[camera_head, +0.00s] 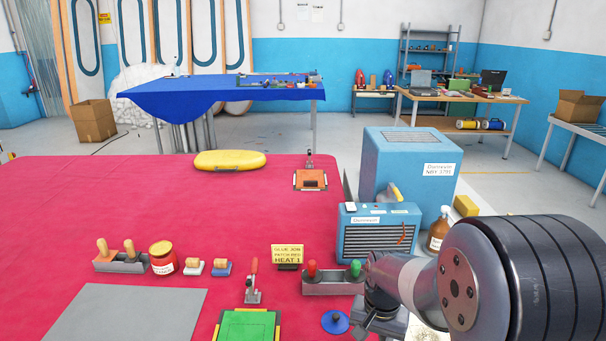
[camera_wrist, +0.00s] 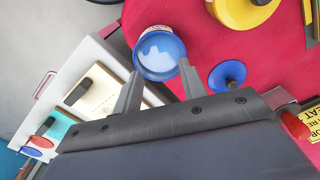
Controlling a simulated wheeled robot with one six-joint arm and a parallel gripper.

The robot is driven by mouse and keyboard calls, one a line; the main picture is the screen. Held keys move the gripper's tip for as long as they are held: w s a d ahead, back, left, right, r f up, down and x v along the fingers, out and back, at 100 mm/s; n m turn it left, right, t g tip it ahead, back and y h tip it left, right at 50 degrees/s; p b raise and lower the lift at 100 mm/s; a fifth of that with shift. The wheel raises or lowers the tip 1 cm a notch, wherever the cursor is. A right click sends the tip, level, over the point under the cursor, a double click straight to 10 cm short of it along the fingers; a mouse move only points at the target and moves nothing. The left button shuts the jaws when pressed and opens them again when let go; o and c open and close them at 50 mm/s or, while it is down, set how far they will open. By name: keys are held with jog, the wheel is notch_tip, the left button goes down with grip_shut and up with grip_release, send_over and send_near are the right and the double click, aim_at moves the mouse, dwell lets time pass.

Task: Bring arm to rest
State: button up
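My arm (camera_head: 480,275) reaches in from the lower right in the head view, bent low over the front right of the red table. My gripper (camera_wrist: 160,72) shows in the wrist view with its two grey fingers spread apart. Nothing is held between them. A blue-rimmed tin (camera_wrist: 159,53) with pale contents shows just past the fingertips; how far below them it stands I cannot tell. In the head view the fingers cannot be made out clearly.
The red table (camera_head: 120,210) carries a metal holder (camera_head: 333,288) with red and green handles, a blue disc (camera_head: 335,322), a yellow sign (camera_head: 288,254) and a blue heater box (camera_head: 378,235). A brown bottle (camera_head: 438,232) stands close behind my arm. The table's left back is clear.

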notch_tip(320, 180, down, 2)
jog(key=shift+f, duration=0.2)
jog(key=shift+r, duration=1.2)
